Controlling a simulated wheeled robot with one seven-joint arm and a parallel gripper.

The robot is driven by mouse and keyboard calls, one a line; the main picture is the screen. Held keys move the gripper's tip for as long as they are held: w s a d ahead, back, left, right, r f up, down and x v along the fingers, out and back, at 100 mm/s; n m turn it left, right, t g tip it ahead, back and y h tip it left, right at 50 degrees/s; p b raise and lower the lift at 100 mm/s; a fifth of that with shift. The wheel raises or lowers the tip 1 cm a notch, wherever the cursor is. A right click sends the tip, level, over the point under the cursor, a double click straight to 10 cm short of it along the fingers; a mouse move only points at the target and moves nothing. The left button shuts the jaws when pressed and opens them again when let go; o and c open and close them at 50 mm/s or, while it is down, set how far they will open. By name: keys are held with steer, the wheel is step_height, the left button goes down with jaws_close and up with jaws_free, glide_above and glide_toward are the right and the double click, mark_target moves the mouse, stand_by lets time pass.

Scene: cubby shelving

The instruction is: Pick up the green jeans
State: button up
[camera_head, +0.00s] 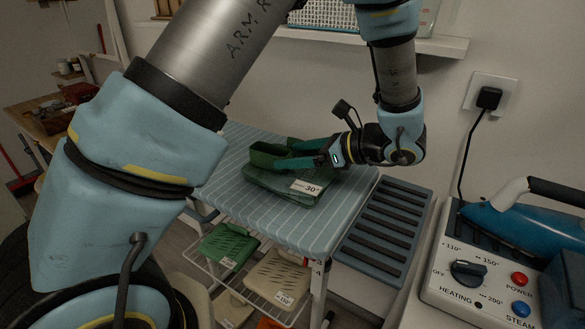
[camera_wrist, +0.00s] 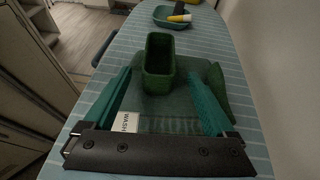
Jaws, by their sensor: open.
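The green jeans (camera_head: 285,190) lie folded on the striped blue ironing board, with a white tag reading 30° at the front edge. They also show in the wrist view (camera_wrist: 180,122), with the tag at the left. A small green open-topped box (camera_wrist: 158,68) stands at the far edge of the jeans; in the head view its lower part (camera_head: 264,156) is partly hidden. My gripper (camera_head: 284,153) is open, with its teal fingers reaching left over the jeans. In the wrist view, the fingers (camera_wrist: 159,78) lie on either side of the box; I cannot tell whether they touch anything.
The ironing board (camera_head: 235,150) has a slatted blue rest (camera_head: 385,228) at its right end. A steam station (camera_head: 485,285) with an iron stands at right. A wire shelf below holds green and cream pieces.

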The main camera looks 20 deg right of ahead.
mark_target(276, 158)
steer(key=shift+f+p+x, duration=0.1)
steer(key=shift+p+x, duration=0.4)
steer(key=shift+x, duration=0.85)
steer(key=shift+f+p+x, duration=0.15)
steer(key=shift+p+x, duration=0.35)
steer(key=shift+x, duration=0.85)
steer(key=shift+s, duration=0.15)
jaws_close()
steer(key=shift+r, duration=0.1)
